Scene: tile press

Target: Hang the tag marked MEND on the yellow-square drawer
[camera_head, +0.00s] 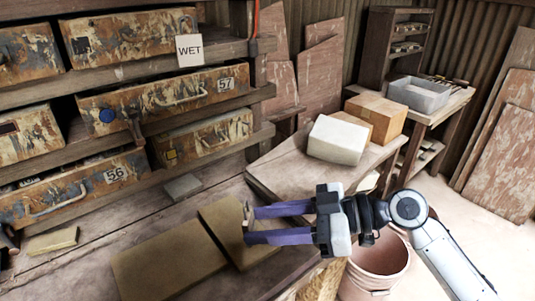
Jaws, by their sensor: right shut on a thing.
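The yellow-square drawer (215,136) is a rusty, paint-worn drawer low in the rack. Its small yellow square (171,154) is near its left end, and a handle shows toward its right. My right gripper (248,221) comes in from the right over the bench, in front of and below this drawer, apart from it. Its purple fingers are shut on a thin pale piece at their tips, seen nearly edge-on. No marking on it is readable, so I cannot tell whether it is the MEND tag. My left gripper is not in view.
A WET tag (189,50) hangs on the upper drawer (130,35). Drawer 57 (165,98) has a blue dot; drawer 56 (75,190) is lower left. Tan boards (160,262) lie on the bench. A white block (337,140) and a bucket (378,268) are right.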

